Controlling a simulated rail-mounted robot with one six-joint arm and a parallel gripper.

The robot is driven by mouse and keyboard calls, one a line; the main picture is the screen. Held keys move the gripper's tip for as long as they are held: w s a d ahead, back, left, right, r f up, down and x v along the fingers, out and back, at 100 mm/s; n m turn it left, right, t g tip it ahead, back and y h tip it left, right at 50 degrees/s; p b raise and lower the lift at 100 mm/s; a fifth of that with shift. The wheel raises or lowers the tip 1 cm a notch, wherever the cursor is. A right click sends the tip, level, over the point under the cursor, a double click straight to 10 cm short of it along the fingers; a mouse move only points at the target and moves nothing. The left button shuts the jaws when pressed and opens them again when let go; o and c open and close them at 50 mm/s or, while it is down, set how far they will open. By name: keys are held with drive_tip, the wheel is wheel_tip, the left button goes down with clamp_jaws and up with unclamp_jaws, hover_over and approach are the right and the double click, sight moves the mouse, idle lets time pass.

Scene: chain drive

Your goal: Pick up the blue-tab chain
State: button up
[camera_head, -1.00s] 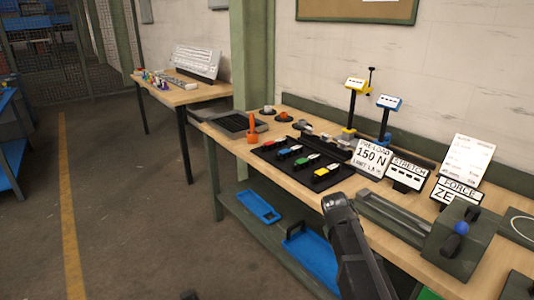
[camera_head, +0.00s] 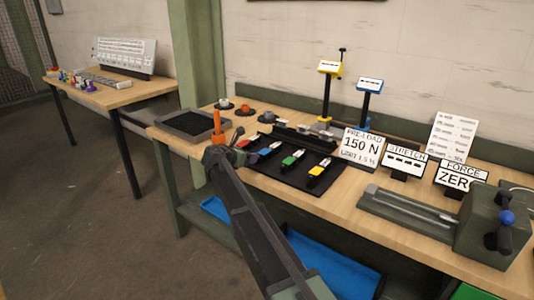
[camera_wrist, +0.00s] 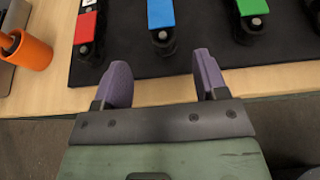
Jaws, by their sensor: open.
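The blue-tab chain (camera_head: 266,151) lies on a black mat (camera_head: 290,178), between the red-tab chain (camera_head: 245,143) and the green-tab chain (camera_head: 291,160). In the wrist view its blue tab (camera_wrist: 160,13) is at the top edge, with a dark end piece below it; the rest is cut off. My gripper (camera_wrist: 162,78) is open and empty, with two purple fingers. The fingers are near the mat's front edge, and the blue tab lies beyond them, roughly in line with the gap. In the head view my arm's end is at the mat's left front.
A yellow-tab chain (camera_head: 317,170) lies at the mat's right. An orange tool (camera_wrist: 28,50) stands left of the mat, with a dark tray (camera_head: 190,123) behind. Signs and a grey machine (camera_head: 490,230) occupy the bench's right side.

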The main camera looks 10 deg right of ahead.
sight(262, 154)
drive_tip(key=b+x, duration=0.2)
drive_tip(key=x, duration=0.3)
drive_tip(key=shift+a+f, duration=0.1)
drive_tip(key=shift+f, duration=0.05)
drive_tip(key=shift+w+d, duration=0.15)
drive_tip(key=shift+d, duration=0.15)
drive_tip(key=b+x, duration=0.1)
drive_tip(key=x, duration=0.4)
drive_tip(key=shift+d+b, duration=0.15)
drive_tip(key=shift+b, duration=0.2)
clamp_jaws()
